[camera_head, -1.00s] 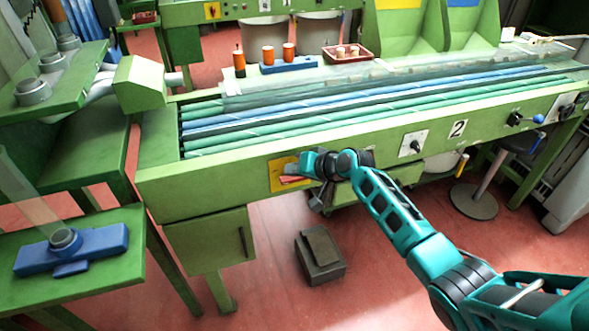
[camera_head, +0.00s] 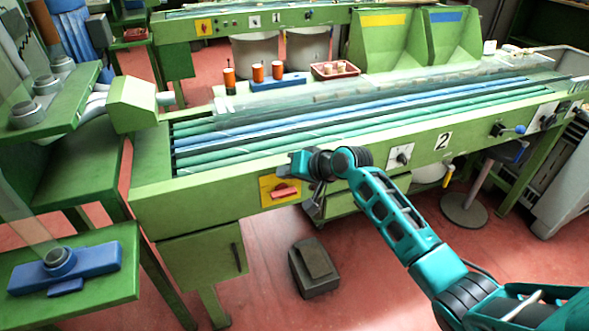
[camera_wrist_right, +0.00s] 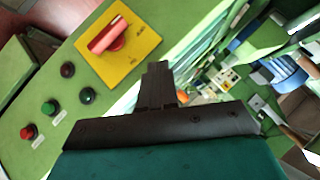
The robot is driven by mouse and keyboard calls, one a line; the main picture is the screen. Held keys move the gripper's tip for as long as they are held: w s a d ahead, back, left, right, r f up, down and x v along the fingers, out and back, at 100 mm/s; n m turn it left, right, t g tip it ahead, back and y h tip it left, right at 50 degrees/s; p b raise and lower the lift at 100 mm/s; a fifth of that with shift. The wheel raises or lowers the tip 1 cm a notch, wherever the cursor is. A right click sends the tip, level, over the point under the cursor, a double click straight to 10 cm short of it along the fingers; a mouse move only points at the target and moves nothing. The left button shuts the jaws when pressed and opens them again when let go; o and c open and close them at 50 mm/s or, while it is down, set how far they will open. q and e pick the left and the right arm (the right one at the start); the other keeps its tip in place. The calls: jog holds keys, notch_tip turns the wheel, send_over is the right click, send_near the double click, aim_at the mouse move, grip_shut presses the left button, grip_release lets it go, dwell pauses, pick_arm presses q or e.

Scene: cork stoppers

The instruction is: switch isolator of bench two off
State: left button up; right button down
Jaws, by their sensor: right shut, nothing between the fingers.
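The bench-two isolator is a red handle (camera_head: 285,192) on a yellow plate (camera_head: 267,197), on the green front rail of the bench marked with a 2 sign (camera_head: 443,141). In the head view the handle lies roughly level, tilted slightly. The right wrist view also shows the red handle (camera_wrist_right: 108,35), slanted across the picture on its yellow plate (camera_wrist_right: 125,68). My right gripper (camera_head: 294,160) is shut and empty, above the isolator in the head view. Its closed fingers (camera_wrist_right: 157,80) are apart from the handle in the wrist view. My left gripper is out of view.
A black knob (camera_head: 402,158) and a blue-tipped lever (camera_head: 519,129) are further right along the rail. Red, green and dark buttons (camera_wrist_right: 49,108) show near the isolator. A grey block (camera_head: 314,266) lies on the floor. Another bench behind has its own isolator (camera_head: 204,26).

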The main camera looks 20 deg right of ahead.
jog(key=s+r, duration=0.4)
jog(key=shift+s+r, duration=0.3)
jog(key=shift+d+f, duration=0.1)
jog(key=s+f+n+h, duration=0.2)
jog(key=s+f, duration=0.6)
jog(key=s, duration=0.4)
jog(key=s+f+n+t+h, duration=0.1)
jog(key=s+f+n, duration=0.2)
jog(key=s+f, duration=0.6)
jog(key=s, duration=0.3)
jog(key=shift+s+f+h, duration=0.2)
jog(key=shift+f+h, duration=0.05)
jog(key=shift+h, duration=0.15)
jog(key=c, duration=1.8)
grip_release()
